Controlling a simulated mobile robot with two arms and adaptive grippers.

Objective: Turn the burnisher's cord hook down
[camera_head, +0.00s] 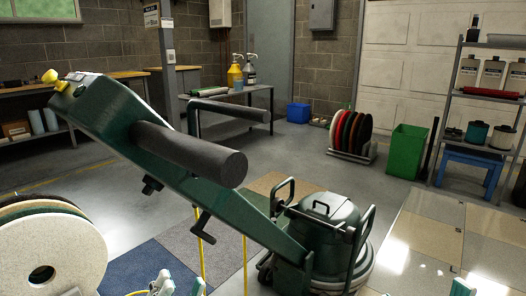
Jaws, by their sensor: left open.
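The green burnisher (105,110) stands in the middle, its long handle tilted up to the left, with thick dark grey grips. Two small black hook-like parts stick out under the handle: an upper one (152,185) and a lower one (203,226). I cannot tell for sure which is the cord hook that turns. Yellow cord (245,262) hangs below the handle, one strand near the lower part. My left gripper (178,286) is at the bottom edge, below both parts, open and empty, touching nothing visible. Only a tip of my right gripper (461,287) shows at bottom right.
Large round pads (75,255) stand at the lower left, close to my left gripper. A rack of coloured pads (350,133), a green bin (405,150) and a shelf (445,95) stand behind right. A table (262,92) with bottles is at the back.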

